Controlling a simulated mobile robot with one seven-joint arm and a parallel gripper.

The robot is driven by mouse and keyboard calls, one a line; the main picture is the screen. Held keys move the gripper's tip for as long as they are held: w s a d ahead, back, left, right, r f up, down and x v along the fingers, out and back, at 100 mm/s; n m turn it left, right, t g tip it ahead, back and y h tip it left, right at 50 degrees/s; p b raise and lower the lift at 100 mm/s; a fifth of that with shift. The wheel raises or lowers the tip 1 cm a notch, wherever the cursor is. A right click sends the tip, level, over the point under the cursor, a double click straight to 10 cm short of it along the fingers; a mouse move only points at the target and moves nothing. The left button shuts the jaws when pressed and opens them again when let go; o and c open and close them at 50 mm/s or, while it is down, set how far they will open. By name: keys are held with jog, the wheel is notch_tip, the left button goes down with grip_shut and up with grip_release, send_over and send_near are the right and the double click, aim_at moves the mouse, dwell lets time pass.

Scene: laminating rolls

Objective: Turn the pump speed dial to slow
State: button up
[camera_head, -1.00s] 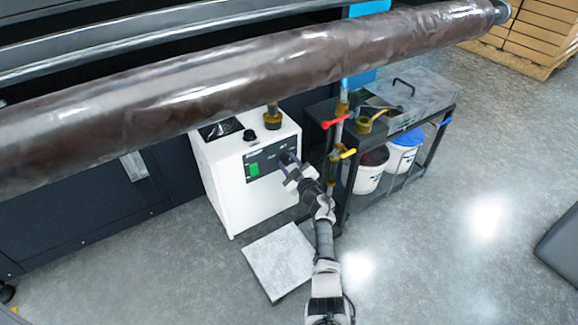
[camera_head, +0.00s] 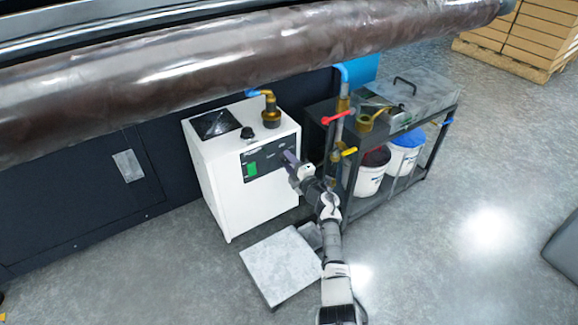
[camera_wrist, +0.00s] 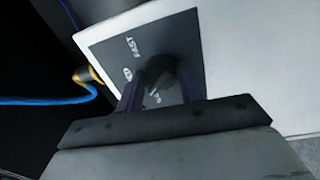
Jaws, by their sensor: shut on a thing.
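The white pump cabinet (camera_head: 252,205) stands on the floor in the head view, with a dark control panel and a green switch (camera_head: 252,169) on its front. My gripper (camera_head: 288,158) is at the right end of that panel. In the wrist view the black pump speed dial (camera_wrist: 178,72) sits between the two fingers of my gripper (camera_wrist: 160,88), which are shut on it. The word FAST (camera_wrist: 137,47) shows on the panel above and left of the dial. Lettering below the dial is partly hidden by the fingers. The dial's pointer cannot be made out.
A dark cart (camera_head: 338,222) with a lidded tray, red and yellow valve handles and white buckets (camera_head: 403,158) stands close right of the cabinet. A large brown roll (camera_head: 230,68) spans above. A pale slab (camera_head: 280,264) lies on the floor in front. Open floor lies to the right.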

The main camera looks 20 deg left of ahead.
jog(key=shift+d+n+b, duration=0.1)
jog(key=shift+n+b, duration=0.6)
jog(key=shift+n, duration=1.4)
jog(key=o, duration=1)
jog(key=shift+r, duration=0.1)
jog(key=shift+s, duration=0.1)
